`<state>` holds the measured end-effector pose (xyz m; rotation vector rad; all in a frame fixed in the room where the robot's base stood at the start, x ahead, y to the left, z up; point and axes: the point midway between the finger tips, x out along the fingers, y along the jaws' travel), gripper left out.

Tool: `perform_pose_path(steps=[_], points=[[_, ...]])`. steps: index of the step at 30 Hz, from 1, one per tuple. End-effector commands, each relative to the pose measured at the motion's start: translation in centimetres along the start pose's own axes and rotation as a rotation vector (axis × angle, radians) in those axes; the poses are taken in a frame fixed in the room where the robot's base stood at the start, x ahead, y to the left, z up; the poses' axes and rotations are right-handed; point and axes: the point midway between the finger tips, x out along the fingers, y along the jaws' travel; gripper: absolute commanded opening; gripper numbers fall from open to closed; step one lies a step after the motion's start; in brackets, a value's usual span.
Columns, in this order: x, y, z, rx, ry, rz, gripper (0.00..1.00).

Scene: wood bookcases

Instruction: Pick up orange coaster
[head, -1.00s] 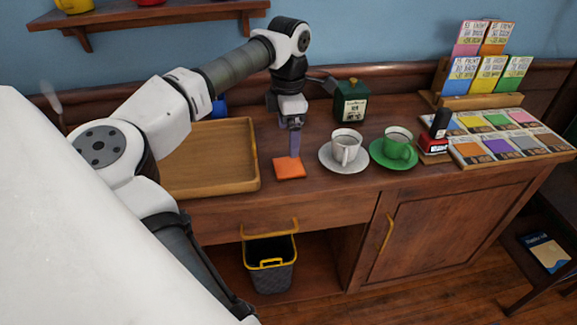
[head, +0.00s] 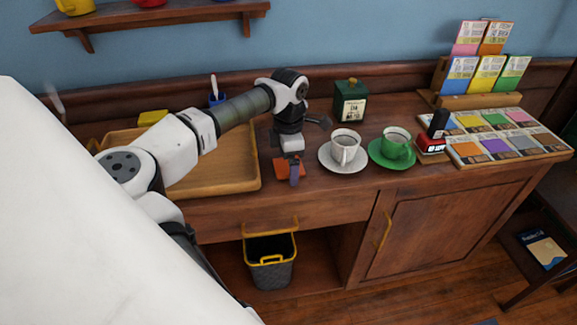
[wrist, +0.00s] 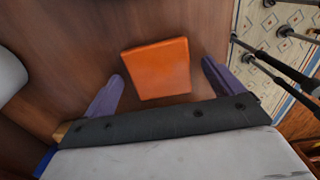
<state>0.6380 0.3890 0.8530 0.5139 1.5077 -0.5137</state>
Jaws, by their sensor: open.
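The orange coaster (head: 281,167) lies flat on the wooden cabinet top, near its front edge, between the wooden tray and the white cup's saucer. My gripper (head: 294,180) is low over it in the head view and hides part of it. In the wrist view the coaster (wrist: 157,69) is a plain orange square. My gripper (wrist: 161,83) is open there, with one purple finger to the left of the coaster and one to the right.
The wooden tray (head: 254,165) stands to the left. A white cup (head: 346,147) on a saucer and a green cup (head: 396,143) on a saucer stand to the right. A dark green tin (head: 351,101) stands behind. A red and black stamp (head: 434,134) is farther right.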

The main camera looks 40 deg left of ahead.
Motion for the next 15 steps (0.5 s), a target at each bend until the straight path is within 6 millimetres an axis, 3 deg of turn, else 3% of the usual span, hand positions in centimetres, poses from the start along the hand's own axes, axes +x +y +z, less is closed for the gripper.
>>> perform_pose_path(steps=[1, 12, 15], points=[[-0.01, 0.00, 0.00, 0.000, 0.000, 0.000, 0.89], [-0.06, 0.00, 0.00, 0.001, 0.000, 0.000, 0.42], [-0.07, 0.00, 0.01, 0.001, 0.000, 0.000, 0.42]])
